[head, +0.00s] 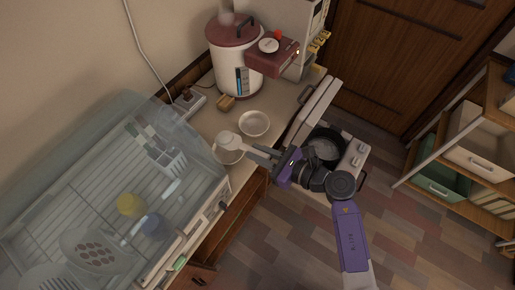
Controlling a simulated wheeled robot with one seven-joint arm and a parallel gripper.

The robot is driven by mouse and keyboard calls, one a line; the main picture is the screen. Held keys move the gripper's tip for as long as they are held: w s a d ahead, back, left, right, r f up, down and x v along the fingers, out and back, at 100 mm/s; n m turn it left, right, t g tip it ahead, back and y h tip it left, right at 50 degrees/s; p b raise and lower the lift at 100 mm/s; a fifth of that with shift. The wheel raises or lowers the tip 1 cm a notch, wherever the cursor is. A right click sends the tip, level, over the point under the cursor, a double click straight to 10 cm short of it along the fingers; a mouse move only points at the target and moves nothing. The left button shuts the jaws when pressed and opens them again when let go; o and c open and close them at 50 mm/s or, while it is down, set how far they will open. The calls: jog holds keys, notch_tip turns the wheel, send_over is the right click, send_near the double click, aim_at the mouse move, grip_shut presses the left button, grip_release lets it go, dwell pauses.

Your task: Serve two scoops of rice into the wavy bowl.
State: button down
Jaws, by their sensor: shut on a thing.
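My gripper (267,152) is shut on a white rice scoop (229,138), reaching left across the counter. The scoop's head is over or just above a pale bowl (230,157), which it partly hides. A second white bowl (254,123) stands just behind it, apart from the gripper, and looks empty. I cannot tell from here which bowl has the wavy rim, nor whether rice is on the scoop.
A dish dryer (100,200) with a clear cover and dishes stands at left, close to the scoop. A tall pot with a red lid (234,32) stands at the back, beside a red box (272,58).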

jog(key=n+b, duration=1.5)
jog(key=n, duration=0.1)
jog(key=shift+w+f+b, duration=0.1)
jog(key=shift+f+b, duration=0.3)
jog(key=m+p, duration=0.4)
jog(key=shift+r, duration=0.2)
jog(key=m+p, duration=0.3)
jog(key=p, duration=0.2)
jog(key=shift+r+m, duration=0.3)
jog(key=shift+m, duration=0.1)
jog(key=m+p, duration=0.2)
jog(key=p, duration=0.1)
jog(key=shift+r+m, duration=0.2)
jog(key=shift+m, duration=0.1)
jog(key=m+p, duration=0.2)
jog(key=r+m+p, duration=0.1)
jog(key=p, duration=0.1)
jog(key=shift+m, duration=1.3)
jog(key=shift+r, duration=0.1)
